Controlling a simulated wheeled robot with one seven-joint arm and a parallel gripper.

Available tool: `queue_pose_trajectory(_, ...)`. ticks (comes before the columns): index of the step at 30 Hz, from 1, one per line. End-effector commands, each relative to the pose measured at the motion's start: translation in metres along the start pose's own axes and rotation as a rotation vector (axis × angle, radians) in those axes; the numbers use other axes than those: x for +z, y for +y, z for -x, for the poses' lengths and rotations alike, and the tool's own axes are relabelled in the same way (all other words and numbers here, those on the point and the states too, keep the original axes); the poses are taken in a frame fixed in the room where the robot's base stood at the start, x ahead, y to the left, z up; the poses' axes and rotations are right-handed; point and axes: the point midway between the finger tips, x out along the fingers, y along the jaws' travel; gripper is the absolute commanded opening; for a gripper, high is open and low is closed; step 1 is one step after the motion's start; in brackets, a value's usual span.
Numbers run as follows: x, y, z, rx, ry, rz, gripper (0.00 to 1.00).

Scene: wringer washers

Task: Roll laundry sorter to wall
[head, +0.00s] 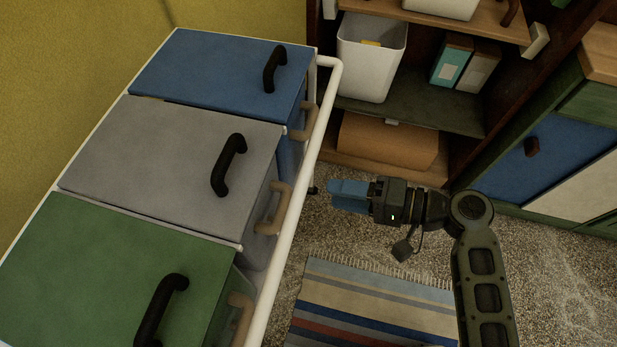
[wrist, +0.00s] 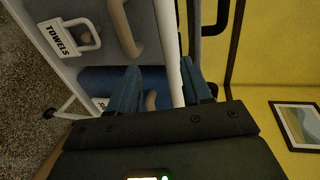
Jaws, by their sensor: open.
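The laundry sorter (head: 160,160) stands at the left in the head view, with blue, grey and green lids with black handles. A white rail (head: 303,165) runs along its right side, above tan front handles. My gripper (head: 335,190) is to the right of the rail, with blue fingers pointing left at the sorter. In the wrist view my gripper (wrist: 162,78) is open, and the sorter's white edge or rail (wrist: 167,45) shows between the fingers. I cannot tell whether it touches them. The yellow wall (head: 75,50) is beyond the sorter's left side.
A dark shelf unit (head: 415,115) with a white bin (head: 370,60) and boxes stands at the back. A cabinet with a blue door (head: 530,155) is at the right. A striped rug (head: 370,305) lies on the speckled floor beside the sorter. A picture frame (wrist: 298,125) hangs on the wall.

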Motion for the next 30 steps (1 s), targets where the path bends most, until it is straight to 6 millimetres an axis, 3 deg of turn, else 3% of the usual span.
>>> queue_pose_trajectory(7, -0.005, -0.014, -0.014, -0.043, -0.041, -0.002, 0.49)
queue_pose_trajectory(19, -0.003, -0.016, -0.07, -0.04, -0.039, -0.001, 0.49)
queue_pose_trajectory(30, -0.003, -0.016, -0.08, -0.04, -0.037, 0.0, 0.49)
